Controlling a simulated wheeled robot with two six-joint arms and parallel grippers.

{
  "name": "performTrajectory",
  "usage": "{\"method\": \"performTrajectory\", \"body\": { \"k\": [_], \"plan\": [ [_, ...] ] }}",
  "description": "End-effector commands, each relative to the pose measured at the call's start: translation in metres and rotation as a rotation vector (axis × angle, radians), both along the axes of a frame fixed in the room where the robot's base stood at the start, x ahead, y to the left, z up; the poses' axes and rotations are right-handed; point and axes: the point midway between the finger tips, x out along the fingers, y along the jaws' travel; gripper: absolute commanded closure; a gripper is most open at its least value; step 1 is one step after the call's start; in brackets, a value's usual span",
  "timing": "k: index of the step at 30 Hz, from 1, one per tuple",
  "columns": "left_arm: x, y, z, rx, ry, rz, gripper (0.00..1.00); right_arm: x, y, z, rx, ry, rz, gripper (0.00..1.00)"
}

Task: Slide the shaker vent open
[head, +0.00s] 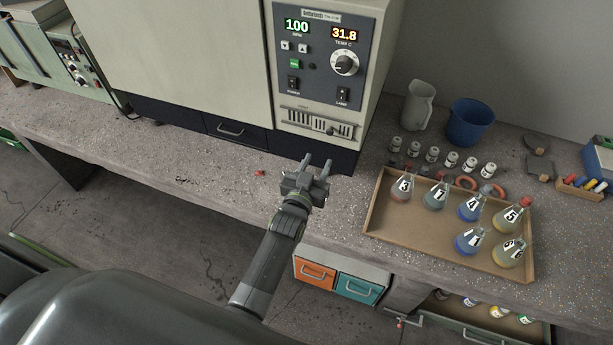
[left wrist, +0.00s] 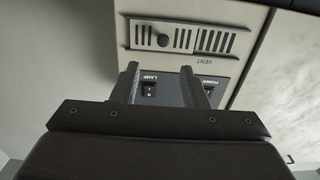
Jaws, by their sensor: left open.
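The shaker (head: 325,60) is a large pale cabinet with a dark control panel. Its vent (head: 318,122) is a slotted plate low on the panel front, with a small dark knob (head: 333,131) toward the right. In the left wrist view the panel shows upside down, with the vent (left wrist: 188,38) at the top and the round knob (left wrist: 163,41) left of its middle. My left gripper (head: 317,162) is open and empty, in front of and below the vent, apart from the knob. In the left wrist view its fingertips (left wrist: 159,68) point toward the panel, with the knob between their directions.
The POWER switch (head: 293,82) and LAMP switch (head: 342,94) sit above the vent. The bench left of my gripper is mostly clear.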

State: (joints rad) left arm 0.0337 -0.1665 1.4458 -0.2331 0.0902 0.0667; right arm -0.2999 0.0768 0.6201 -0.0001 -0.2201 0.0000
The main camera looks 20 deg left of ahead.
Motion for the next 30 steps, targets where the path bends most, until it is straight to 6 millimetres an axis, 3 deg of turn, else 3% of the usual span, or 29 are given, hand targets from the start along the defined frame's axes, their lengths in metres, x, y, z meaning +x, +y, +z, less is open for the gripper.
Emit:
{"method": "performTrajectory", "body": {
  "k": [1, 12, 19, 30],
  "plan": [
    [-0.006, 0.000, 0.006, 0.000, 0.004, 0.001, 0.60, 0.000, -0.001, 0.013, -0.001, 0.000, 0.001, 0.64],
    [-0.051, 0.001, 0.003, 0.000, 0.005, 0.001, 0.60, 0.000, -0.004, 0.053, -0.005, 0.000, 0.001, 0.64],
    [-0.067, 0.001, 0.002, 0.001, 0.001, 0.000, 0.60, 0.000, -0.004, 0.061, -0.005, 0.000, 0.001, 0.64],
    [-0.070, 0.001, 0.000, 0.000, 0.001, -0.001, 0.60, 0.000, -0.004, 0.061, -0.005, 0.000, 0.001, 0.64]
  ]
}}
